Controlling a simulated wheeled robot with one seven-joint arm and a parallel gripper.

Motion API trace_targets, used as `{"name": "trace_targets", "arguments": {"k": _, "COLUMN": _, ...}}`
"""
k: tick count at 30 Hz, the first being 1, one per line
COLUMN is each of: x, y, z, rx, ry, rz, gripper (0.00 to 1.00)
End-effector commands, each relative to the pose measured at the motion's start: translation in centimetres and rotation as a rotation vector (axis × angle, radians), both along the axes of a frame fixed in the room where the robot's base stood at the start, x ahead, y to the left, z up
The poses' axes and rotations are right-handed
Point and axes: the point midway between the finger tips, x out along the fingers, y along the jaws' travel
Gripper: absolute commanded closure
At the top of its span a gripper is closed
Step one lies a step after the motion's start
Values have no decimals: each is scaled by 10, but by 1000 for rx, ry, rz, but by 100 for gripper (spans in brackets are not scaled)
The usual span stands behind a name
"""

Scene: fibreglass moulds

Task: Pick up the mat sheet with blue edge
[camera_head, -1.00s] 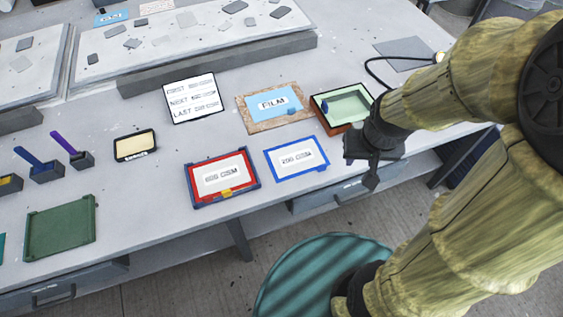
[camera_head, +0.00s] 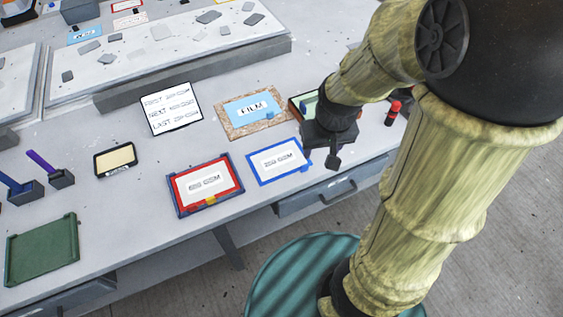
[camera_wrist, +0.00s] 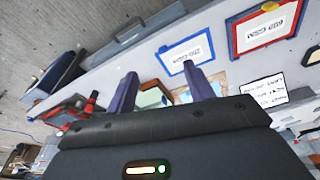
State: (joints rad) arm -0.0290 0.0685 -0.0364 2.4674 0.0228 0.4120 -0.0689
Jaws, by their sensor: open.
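The white mat sheet with a blue edge (camera_head: 278,161) lies flat on the grey table near its front edge. Its printed label is too blurred to read surely. It also shows in the wrist view (camera_wrist: 186,52), beyond my finger tips. My gripper (camera_head: 332,160) hangs to the right of the sheet in the head view, apart from it. In the wrist view my gripper (camera_wrist: 165,82) has its two fingers spread with nothing held between them.
A red-edged sheet in a blue frame (camera_head: 206,184) lies just left of the blue-edged sheet. Behind are a blue film card on a brown board (camera_head: 235,121) and a partly hidden tray (camera_head: 297,108). A red-topped item (camera_head: 392,112) stands to the right.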

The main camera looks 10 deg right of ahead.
Motion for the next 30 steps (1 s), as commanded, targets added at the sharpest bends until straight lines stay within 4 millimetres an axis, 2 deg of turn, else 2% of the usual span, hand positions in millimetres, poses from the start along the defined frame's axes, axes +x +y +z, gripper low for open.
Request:
{"name": "trace_targets", "arguments": {"k": 1, "x": 15, "y": 1, "z": -14, "rx": -3, "ry": 22, "rz": 25, "gripper": 47}}
{"name": "trace_targets", "arguments": {"k": 6, "x": 69, "y": 2, "z": -45, "rx": -16, "ry": 106, "rz": 134, "gripper": 47}}
{"name": "trace_targets", "arguments": {"k": 9, "x": 96, "y": 4, "z": -62, "rx": -25, "ry": 150, "rz": 200, "gripper": 47}}
{"name": "trace_targets", "arguments": {"k": 12, "x": 113, "y": 5, "z": -72, "rx": -30, "ry": 180, "rz": 249, "gripper": 47}}
{"name": "trace_targets", "arguments": {"k": 16, "x": 122, "y": 6, "z": -74, "rx": -32, "ry": 193, "rz": 272, "gripper": 47}}
{"name": "trace_targets", "arguments": {"k": 25, "x": 121, "y": 6, "z": -74, "rx": -31, "ry": 194, "rz": 272, "gripper": 47}}
{"name": "trace_targets", "arguments": {"k": 30, "x": 120, "y": 6, "z": -91, "rx": -32, "ry": 198, "rz": 273, "gripper": 47}}
